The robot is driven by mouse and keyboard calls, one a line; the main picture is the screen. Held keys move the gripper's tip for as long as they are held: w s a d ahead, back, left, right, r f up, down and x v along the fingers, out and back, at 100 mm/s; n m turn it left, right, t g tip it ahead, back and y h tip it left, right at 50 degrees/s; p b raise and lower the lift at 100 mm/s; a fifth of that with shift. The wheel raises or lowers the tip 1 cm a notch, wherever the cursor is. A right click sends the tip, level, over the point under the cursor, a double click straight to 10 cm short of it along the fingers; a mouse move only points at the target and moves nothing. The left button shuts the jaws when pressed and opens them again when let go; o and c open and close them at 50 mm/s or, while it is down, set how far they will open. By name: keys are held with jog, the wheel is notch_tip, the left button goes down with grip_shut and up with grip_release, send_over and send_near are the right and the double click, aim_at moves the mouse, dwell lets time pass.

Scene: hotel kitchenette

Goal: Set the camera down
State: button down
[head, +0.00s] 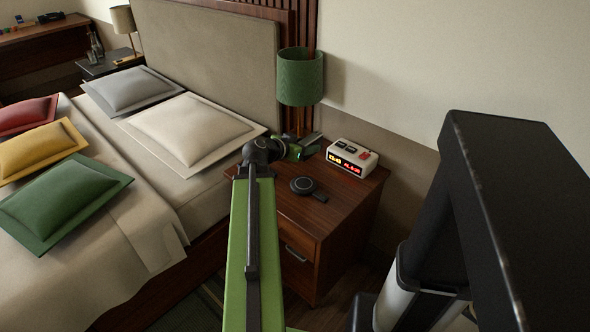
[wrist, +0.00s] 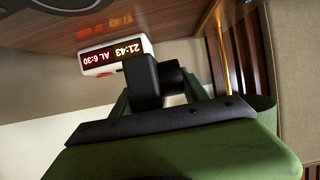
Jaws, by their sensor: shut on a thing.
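The camera appears as a small black block with a short round barrel (wrist: 144,82) in the wrist view. It sits between the green fingers of my gripper (wrist: 160,103), which is shut on it. In the head view my gripper (head: 304,149) is over the back left part of the wooden nightstand (head: 330,212), in front of the green lamp. The camera is hard to make out there. I cannot tell whether it touches the nightstand top.
A white alarm clock (head: 351,158) with lit digits stands at the nightstand's back right. A dark round thing with a short handle (head: 303,185) lies near the middle. The green-shaded lamp (head: 300,77) is behind my gripper. The bed (head: 205,193) is to the left. The nightstand's front right is clear.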

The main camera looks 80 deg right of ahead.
jog(key=b, duration=0.2)
send_over(289, 169)
jog(key=f, duration=0.3)
jog(key=shift+s+d+f, duration=0.15)
jog(key=shift+s+f, duration=0.05)
jog(key=shift+f, duration=0.15)
jog(key=shift+w, duration=0.2)
notch_tip(289, 169, down, 4)
jog(key=b, duration=0.4)
jog(key=shift+f+b, duration=0.2)
jog(key=shift+b, duration=0.2)
jog(key=shift+r, duration=0.25)
jog(key=shift+f, duration=0.2)
jog(key=c, duration=0.6)
grip_release()
